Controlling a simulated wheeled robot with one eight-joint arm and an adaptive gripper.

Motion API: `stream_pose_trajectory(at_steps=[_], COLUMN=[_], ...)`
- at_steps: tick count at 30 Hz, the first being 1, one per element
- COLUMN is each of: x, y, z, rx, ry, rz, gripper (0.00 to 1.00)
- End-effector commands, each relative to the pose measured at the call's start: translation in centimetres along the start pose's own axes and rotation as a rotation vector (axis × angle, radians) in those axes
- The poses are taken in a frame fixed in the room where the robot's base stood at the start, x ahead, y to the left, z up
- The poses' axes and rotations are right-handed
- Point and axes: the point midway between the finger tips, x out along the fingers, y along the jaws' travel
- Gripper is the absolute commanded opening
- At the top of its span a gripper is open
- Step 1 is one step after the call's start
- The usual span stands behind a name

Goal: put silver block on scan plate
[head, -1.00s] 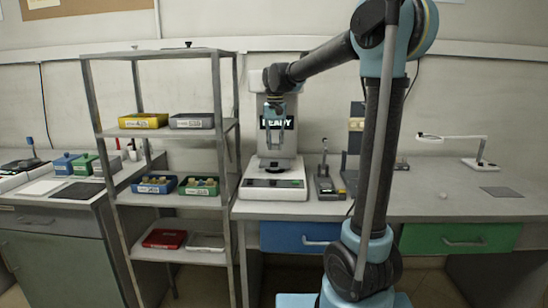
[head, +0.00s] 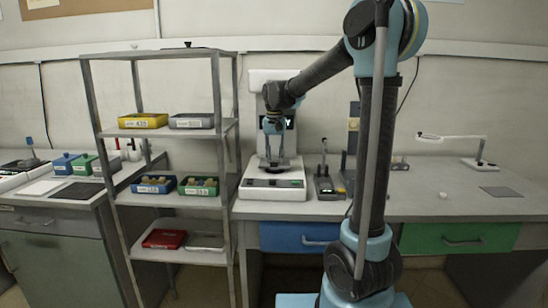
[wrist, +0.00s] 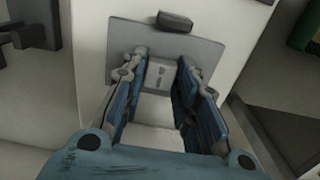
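My gripper (head: 272,160) is low over the white scanner (head: 273,188) in the head view, pointing down. In the wrist view my gripper's (wrist: 160,68) two blue fingers are close on either side of a small silver block (wrist: 160,77) with dark marks. The fingers appear shut on it. The grey scan plate (wrist: 117,58) lies under and behind the block, on the scanner's white base. I cannot tell whether the block touches the plate. In the head view the block is too small and covered to make out.
A dark knob-like part (wrist: 175,21) stands at the plate's far edge. A metal shelf rack (head: 227,125) with colored bins is left of the scanner. A dark stand device (head: 324,185) is close on the right.

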Motion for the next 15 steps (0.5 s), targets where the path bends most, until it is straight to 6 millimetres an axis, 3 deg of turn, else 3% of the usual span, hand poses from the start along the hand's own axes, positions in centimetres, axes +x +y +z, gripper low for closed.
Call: stream_pose_trajectory(at_steps=[15], x=[-0.89], y=[-0.01], z=[0.01], rx=[0.0], ry=[0.0], rz=[0.0], gripper=[0.45])
